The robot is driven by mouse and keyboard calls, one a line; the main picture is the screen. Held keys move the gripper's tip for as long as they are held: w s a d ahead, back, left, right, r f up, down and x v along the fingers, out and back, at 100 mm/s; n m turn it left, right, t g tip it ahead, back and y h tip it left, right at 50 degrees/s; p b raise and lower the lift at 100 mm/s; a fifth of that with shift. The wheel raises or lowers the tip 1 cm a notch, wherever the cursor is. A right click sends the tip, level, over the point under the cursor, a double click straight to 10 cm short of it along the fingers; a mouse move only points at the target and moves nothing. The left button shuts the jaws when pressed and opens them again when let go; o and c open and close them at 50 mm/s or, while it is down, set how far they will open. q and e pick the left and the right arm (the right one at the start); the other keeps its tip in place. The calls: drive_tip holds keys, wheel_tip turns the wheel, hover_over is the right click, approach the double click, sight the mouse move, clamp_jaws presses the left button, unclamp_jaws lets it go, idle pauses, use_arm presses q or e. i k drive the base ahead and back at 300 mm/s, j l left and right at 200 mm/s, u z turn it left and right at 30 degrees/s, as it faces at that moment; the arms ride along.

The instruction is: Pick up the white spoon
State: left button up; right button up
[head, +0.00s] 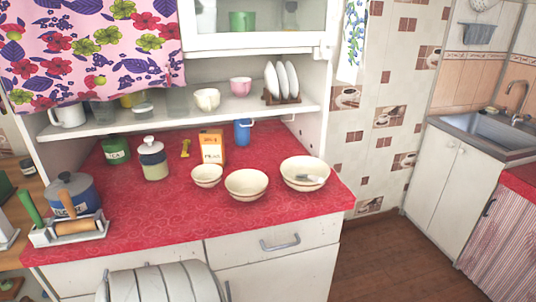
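A small pale grey-white object that looks like a spoon (311,179) lies in the large cream bowl (303,187) at the right of the red counter. Its shape is too small to make out fully. No other white spoon shows clearly. Neither of my grippers is in the head view.
Two smaller cream bowls (246,194) (206,183) stand left of the large one on the red counter (175,222). Behind are an orange carton (211,147) and blue mug (242,132). A shelf (180,119) overhangs the back. A white slatted chair back (165,284) stands in front.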

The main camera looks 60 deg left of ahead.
sight(319, 179)
drive_tip(key=k+u, duration=0.1)
drive_tip(key=u, duration=1.45)
